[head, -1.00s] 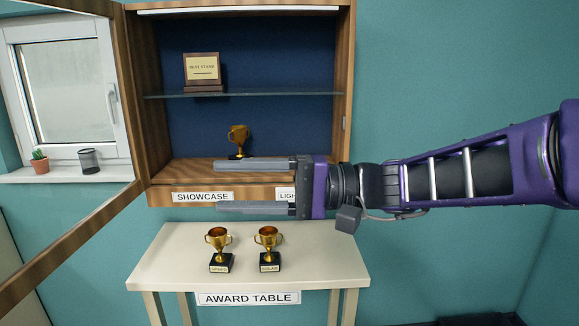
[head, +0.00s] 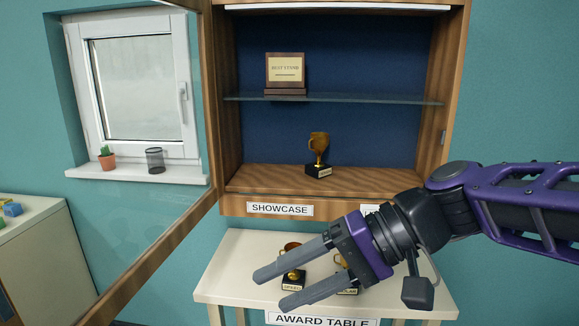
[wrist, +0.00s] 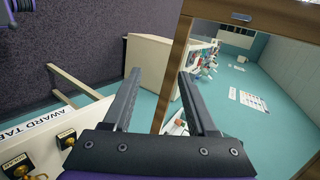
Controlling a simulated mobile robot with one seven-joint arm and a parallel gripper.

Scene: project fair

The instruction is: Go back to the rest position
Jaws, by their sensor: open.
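My gripper (head: 287,286) is open and empty in the head view, in front of the award table (head: 228,268). Its fingers point down and left and partly cover two gold trophies, one at left (head: 291,272) and one at right (head: 341,262), both standing on the table. In the wrist view the open fingers (wrist: 158,92) have nothing between them. The showcase (head: 228,120) is open, with a gold trophy (head: 319,149) upright on its bottom board and a plaque (head: 285,73) on its glass shelf (head: 350,100).
The showcase's glass door (head: 158,250) stands swung out to the left, its wooden frame near my gripper. A window sill (head: 130,173) holds a cactus pot (head: 107,158) and a mesh cup (head: 155,160). A side cabinet (head: 28,260) stands at far left.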

